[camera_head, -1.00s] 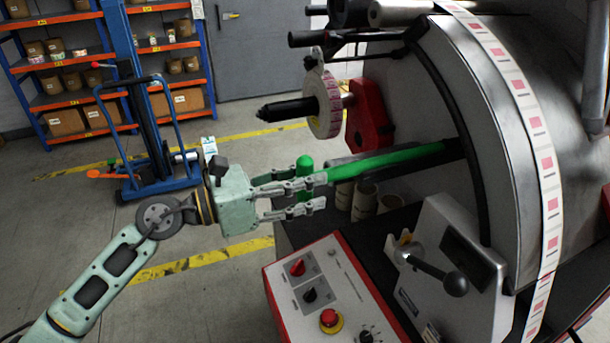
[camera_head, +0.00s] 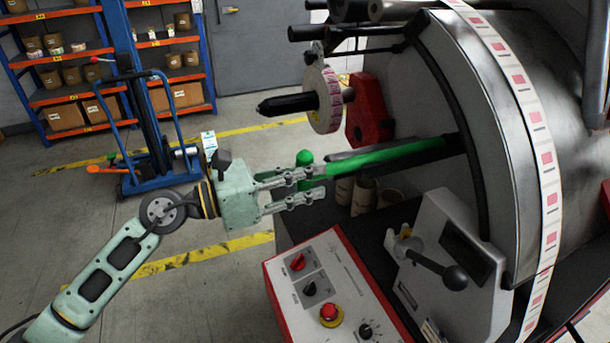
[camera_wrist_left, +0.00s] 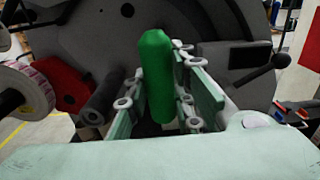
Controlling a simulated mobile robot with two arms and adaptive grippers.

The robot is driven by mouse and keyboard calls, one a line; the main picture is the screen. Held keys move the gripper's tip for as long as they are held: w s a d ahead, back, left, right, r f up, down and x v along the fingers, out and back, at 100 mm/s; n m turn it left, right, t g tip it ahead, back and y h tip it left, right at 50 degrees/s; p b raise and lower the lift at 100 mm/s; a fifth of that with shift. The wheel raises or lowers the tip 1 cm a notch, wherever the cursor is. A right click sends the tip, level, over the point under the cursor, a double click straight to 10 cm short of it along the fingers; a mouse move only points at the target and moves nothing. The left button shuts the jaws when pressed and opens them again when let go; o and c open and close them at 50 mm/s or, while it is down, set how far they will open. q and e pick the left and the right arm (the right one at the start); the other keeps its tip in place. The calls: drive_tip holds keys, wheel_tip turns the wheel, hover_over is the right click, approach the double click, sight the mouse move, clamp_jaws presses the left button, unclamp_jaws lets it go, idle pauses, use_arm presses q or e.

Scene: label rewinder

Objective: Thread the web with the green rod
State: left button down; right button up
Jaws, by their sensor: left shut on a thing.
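The green rod (camera_head: 385,158) runs as a long bar from near my left gripper to the dark curved slot in the machine's round face. An upright green handle (camera_head: 304,158) stands at its near end. My left gripper (camera_head: 304,187) comes in from the left and is shut on this handle. In the left wrist view the green rod's handle (camera_wrist_left: 155,75) stands between the gripper's fingers (camera_wrist_left: 158,112); its lower end is partly hidden. The web, a white label strip with red marks (camera_head: 538,120), runs down over the round face. My right gripper is not in view.
A label roll (camera_head: 322,97) sits on a dark spindle behind the rod. A black-knobbed lever (camera_head: 455,277) and control panel (camera_head: 325,290) stand in front. A blue lift trolley (camera_head: 160,165) and shelves stand left; floor between is open.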

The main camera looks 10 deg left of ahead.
sight(298, 160)
use_arm(q)
drive_tip(key=shift+r, duration=0.1)
drive_tip(key=shift+r+p, duration=1.15)
drive_tip(key=shift+r, duration=0.3)
drive_tip(key=shift+r, duration=0.15)
drive_tip(key=shift+r+p, duration=0.4)
drive_tip(key=shift+r, duration=0.05)
drive_tip(key=shift+s+a+f+b, duration=0.3)
drive_tip(key=shift+a+b, duration=0.25)
drive_tip(key=shift+b, duration=0.2)
drive_tip(key=b+v, duration=2.5)
drive_tip(key=v, duration=0.1)
drive_tip(key=shift+r, duration=0.3)
